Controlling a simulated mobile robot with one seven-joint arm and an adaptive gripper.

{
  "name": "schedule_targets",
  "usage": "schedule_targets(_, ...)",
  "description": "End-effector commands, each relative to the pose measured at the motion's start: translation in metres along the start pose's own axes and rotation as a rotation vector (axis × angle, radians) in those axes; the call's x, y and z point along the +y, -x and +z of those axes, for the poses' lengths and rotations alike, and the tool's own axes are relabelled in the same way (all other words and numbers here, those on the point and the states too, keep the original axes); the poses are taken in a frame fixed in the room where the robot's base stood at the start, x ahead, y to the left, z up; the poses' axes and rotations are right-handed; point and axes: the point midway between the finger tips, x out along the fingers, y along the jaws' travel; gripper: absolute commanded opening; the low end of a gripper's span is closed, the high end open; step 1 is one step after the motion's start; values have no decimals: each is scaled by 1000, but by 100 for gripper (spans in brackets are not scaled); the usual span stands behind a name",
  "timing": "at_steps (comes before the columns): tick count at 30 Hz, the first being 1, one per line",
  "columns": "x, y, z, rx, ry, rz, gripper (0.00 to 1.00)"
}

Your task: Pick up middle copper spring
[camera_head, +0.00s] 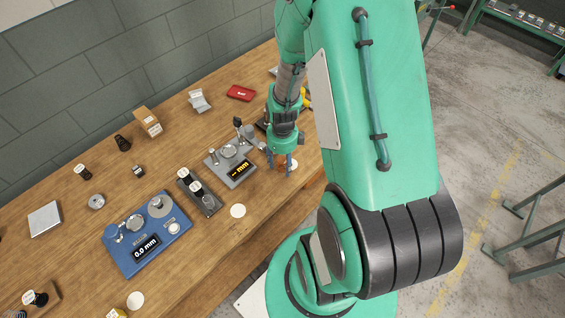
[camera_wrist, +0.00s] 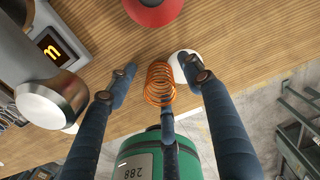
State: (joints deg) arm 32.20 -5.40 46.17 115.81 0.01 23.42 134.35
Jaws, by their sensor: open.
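One copper spring (camera_wrist: 160,85) shows in the wrist view as an orange coil between the spread fingers of my gripper (camera_wrist: 158,72). No firm grip on it shows, and I cannot tell whether a finger touches it. In the head view, my gripper (camera_head: 280,165) points down near the front edge of the wooden bench, with the spring (camera_head: 281,159) partly hidden among its fingers. A white disc (camera_wrist: 181,66) lies beside the spring in the wrist view; its edge also shows in the head view (camera_head: 293,164).
A grey gauge (camera_head: 231,166) with a lit display stands just left of my gripper. A blue gauge (camera_head: 146,233) and a dark tray (camera_head: 209,203) stand farther left. Another white disc (camera_head: 238,211) lies on bare bench. A red object (camera_wrist: 153,10) is at the wrist view's top.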

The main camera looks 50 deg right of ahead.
Motion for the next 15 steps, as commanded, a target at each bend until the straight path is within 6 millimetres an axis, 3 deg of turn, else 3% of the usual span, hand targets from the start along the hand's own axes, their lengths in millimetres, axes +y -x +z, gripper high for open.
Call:
schedule_targets(4,0,0,0,0,0,0,51)
schedule_targets(10,0,0,0,0,0,0,11)
schedule_targets(15,0,0,0,0,0,0,9)
